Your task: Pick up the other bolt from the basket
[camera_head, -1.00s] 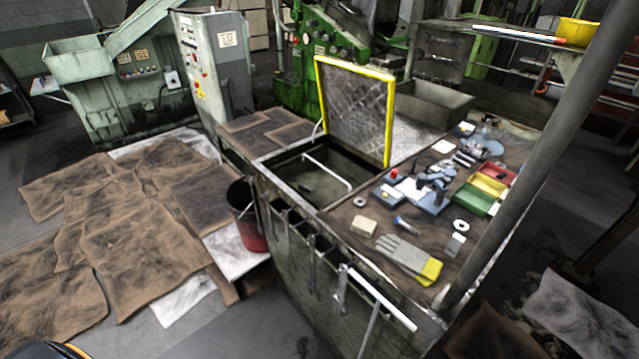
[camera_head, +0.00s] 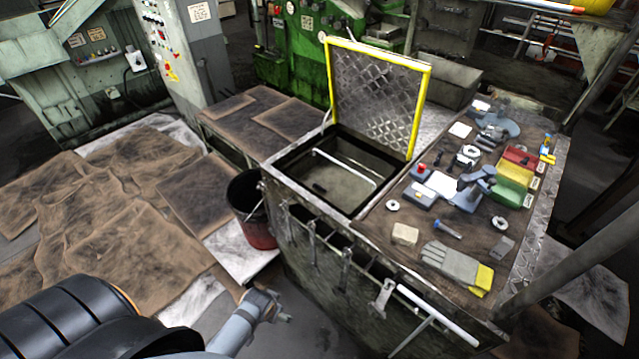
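A bolt (camera_head: 447,230) with a blue end lies on the workbench top (camera_head: 385,226), between a beige block and a grey glove. I cannot make out a bolt in any container. Small open bins stand at the bench's right side: red (camera_head: 522,157), yellow (camera_head: 515,174) and green (camera_head: 508,192); their contents are too small to tell. My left gripper (camera_head: 272,304) is low at the bottom centre, in front of the bench and apart from it. Its fingers are too small to judge, and I see nothing held. My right gripper is out of view.
An open hatch with a raised yellow-framed lid (camera_head: 375,95) takes up the bench's left part. A dark red bucket (camera_head: 258,232) stands beside the bench. Tools hang on its front. A glove (camera_head: 455,266) and a beige block (camera_head: 405,234) lie near the front edge.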

